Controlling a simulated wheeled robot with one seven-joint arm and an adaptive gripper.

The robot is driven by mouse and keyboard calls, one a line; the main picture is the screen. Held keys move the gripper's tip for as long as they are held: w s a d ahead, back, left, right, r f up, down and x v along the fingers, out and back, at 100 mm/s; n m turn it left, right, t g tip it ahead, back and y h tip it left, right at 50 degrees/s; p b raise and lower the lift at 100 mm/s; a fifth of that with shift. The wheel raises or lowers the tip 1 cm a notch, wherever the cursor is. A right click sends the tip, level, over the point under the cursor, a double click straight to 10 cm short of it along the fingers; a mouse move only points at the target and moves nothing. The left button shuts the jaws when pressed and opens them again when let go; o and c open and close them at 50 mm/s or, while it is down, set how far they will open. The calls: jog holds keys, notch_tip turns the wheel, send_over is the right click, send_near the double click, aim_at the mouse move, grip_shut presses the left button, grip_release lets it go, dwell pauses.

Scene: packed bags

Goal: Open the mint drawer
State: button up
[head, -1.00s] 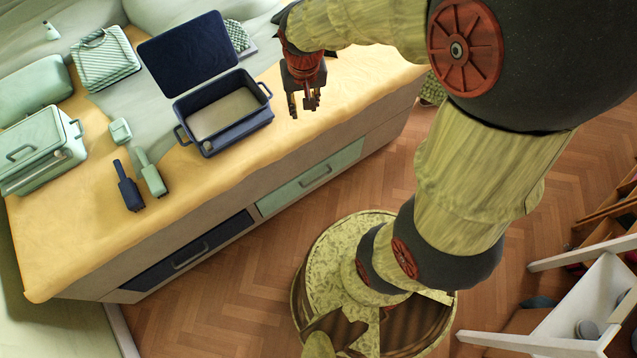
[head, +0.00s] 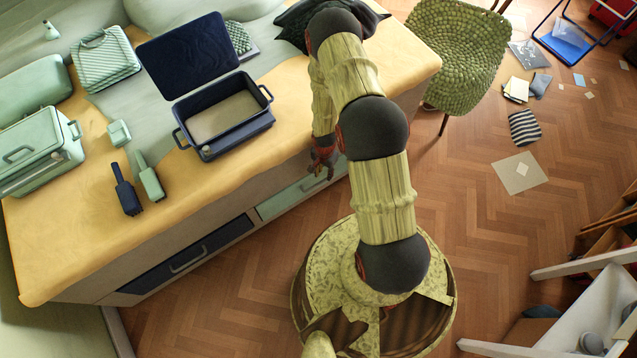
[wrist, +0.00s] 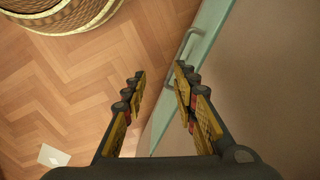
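The mint drawer (head: 275,203) is in the front of the bed base in the head view, right of the navy drawer, and looks shut. Its mint front (wrist: 208,36) and bar handle (wrist: 186,45) also show in the wrist view. My gripper (head: 322,170) hangs at the bed's front edge, close above the drawer's handle, and partly covers the drawer's right end. In the wrist view my gripper (wrist: 162,73) has its fingers apart with nothing between them. The handle lies beyond the fingertips, near the right finger, and I see no contact.
A navy drawer (head: 185,255) is to the left. An open navy suitcase (head: 225,115) and several mint bags are on the bed. A green chair (head: 460,50) stands beyond the bed's right end. The wooden floor in front of the mint drawer is partly taken by my base.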

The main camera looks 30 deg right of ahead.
aim_at(318, 184)
jog(key=w+f+m+b, duration=0.1)
jog(key=f, duration=0.4)
jog(key=w+f+m+t+b, duration=0.1)
jog(key=f+m, duration=0.1)
jog(key=f, duration=0.4)
jog(key=w+f+m+t+b, duration=0.1)
jog(key=w+f, duration=0.1)
jog(key=f, duration=0.4)
jog(key=shift+m, duration=0.4)
jog(key=shift+c, duration=0.6)
grip_shut()
